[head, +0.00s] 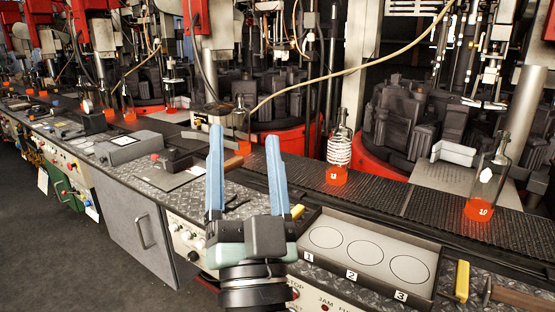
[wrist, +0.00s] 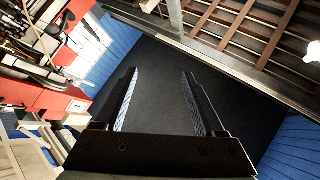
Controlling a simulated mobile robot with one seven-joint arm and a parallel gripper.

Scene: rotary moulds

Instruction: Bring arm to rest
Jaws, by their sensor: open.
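My gripper (head: 246,168) is raised in front of the workbench in the head view. Its two blue fingers are spread wide apart with nothing between them. In the wrist view my gripper (wrist: 160,88) also shows open and empty, with a dark surface beyond it and blue walls to the sides. My arm comes up from the bottom of the head view and hides part of the bench front.
A conveyor (head: 395,198) carries glass bottles with orange bases, including one marked 10 (head: 480,208) and a ribbed one (head: 338,153). A tray (head: 432,262) with three numbered circles is empty. Machines stand behind. Dark floor (head: 60,260) is clear at left.

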